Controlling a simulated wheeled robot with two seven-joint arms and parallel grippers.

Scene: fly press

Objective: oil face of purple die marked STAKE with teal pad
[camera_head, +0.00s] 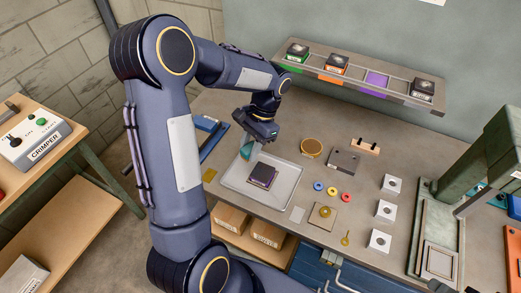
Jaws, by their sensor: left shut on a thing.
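The dark die with purple edges (263,174) lies on a light grey tray (285,192) on the bench. Any lettering on it is too small to read. My left gripper (249,146) is shut on the teal pad (246,151), at the upper left of the die, over the tray's back edge. I cannot tell whether the pad touches anything. My right gripper is not in view.
A wall shelf (400,97) holds several dark dies on coloured places; its purple place (377,79) is empty. A round brown-topped tin (311,147), coloured rings and white blocks (386,210) lie right of the tray. A green press (450,165) stands at the right.

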